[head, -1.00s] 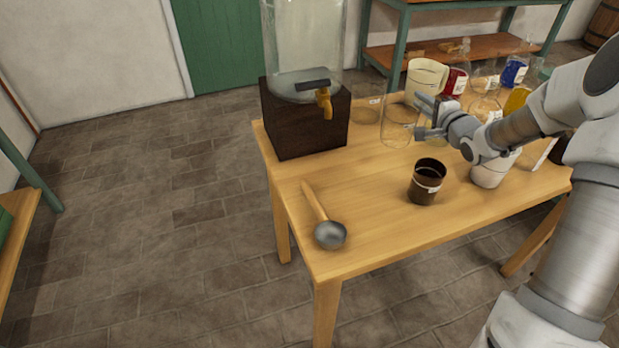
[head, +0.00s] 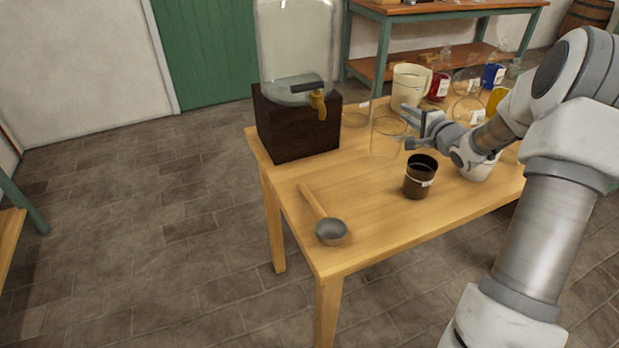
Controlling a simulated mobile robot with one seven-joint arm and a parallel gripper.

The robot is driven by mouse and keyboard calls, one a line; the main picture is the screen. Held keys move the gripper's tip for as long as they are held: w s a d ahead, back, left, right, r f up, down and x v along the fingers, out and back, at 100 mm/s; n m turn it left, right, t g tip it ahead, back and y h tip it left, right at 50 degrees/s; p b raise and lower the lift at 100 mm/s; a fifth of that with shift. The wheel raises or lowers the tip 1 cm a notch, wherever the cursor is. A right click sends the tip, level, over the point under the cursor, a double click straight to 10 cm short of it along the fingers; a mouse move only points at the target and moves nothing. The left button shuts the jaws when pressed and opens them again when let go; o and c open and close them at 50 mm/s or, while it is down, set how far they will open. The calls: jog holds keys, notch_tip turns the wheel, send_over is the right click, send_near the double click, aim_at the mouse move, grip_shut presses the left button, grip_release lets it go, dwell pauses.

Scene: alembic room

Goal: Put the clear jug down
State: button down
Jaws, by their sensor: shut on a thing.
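The clear jug (head: 386,138) is a see-through vessel over the wooden table (head: 360,220), right of the dispenser. My gripper (head: 414,130) is at the jug's right side and shut on it. The jug looks upright. Its base shows close to the tabletop, but I cannot tell whether it touches. The fingertips are small in the view, and the jug's outline is faint.
A dispenser with a dark wooden base (head: 295,125) and tap stands at the table's left. A brown cup (head: 420,177) stands in front of my gripper. A ladle (head: 325,220) lies near the front corner. A cream jug (head: 409,84) and several vessels crowd the back. The front middle is clear.

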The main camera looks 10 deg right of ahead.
jog(key=s+a+f+b, duration=0.1)
jog(key=a+b, duration=0.2)
jog(key=a, duration=0.6)
jog(key=s+a+f+b, duration=0.2)
jog(key=a+b, duration=0.1)
jog(key=a, duration=0.5)
jog(key=shift+a+f, duration=0.25)
jog(key=shift+a, duration=0.15)
jog(key=shift+f+b, duration=0.2)
jog(key=shift+b, duration=0.15)
jog(key=c, duration=0.8)
grip_release()
jog(key=shift+c, duration=0.2)
jog(key=shift+r, duration=0.1)
